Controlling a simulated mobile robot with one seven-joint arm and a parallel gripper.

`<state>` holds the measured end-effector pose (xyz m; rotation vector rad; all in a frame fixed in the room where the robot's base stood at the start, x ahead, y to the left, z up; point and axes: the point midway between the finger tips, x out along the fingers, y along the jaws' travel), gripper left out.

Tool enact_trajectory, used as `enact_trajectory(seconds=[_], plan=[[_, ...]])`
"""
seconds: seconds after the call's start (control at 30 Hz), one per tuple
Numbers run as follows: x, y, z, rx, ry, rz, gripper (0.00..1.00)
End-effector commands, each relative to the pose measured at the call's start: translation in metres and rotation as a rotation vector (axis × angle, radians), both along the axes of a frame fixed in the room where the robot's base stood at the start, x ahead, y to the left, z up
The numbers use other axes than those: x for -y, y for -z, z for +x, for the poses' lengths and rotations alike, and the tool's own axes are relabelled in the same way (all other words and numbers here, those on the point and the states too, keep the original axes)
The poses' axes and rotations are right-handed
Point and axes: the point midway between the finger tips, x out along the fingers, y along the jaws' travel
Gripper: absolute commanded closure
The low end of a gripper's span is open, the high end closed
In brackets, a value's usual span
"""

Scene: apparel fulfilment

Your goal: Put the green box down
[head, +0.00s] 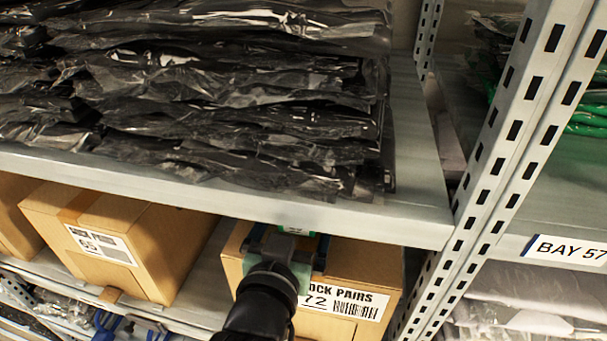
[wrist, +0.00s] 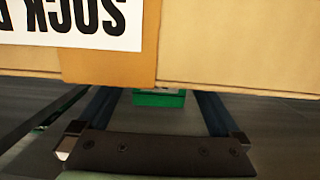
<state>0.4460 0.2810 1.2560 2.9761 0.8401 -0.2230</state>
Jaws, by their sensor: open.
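A small green box (wrist: 160,98) shows in the wrist view between the two fingers of my gripper (wrist: 158,128), with gaps on both sides. My gripper is open. Part of the box is hidden behind the near edge of a carton. In the head view, only a sliver of green (head: 297,231) shows just beyond my gripper (head: 290,250), under the upper shelf's edge. My gripper is in front of and over the carton labelled "72" (head: 385,270). I cannot tell which surface bears the green box.
The upper shelf (head: 330,215) is close above my gripper and carries a stack of black plastic bags (head: 220,110). Another carton (head: 150,230) stands to the left on the lower shelf. A perforated upright post (head: 500,150) stands at right, beside the "BAY 57" label (head: 568,250).

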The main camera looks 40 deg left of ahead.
Motion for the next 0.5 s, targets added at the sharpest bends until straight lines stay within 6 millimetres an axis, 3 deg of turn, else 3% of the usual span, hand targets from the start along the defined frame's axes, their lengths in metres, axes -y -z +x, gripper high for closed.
enact_trajectory(seconds=[0.23,0.5], plan=[[-0.016,0.003,0.028,0.000,0.001,-0.001,0.00],[-0.021,0.006,0.035,-0.001,0.000,0.001,0.00]])
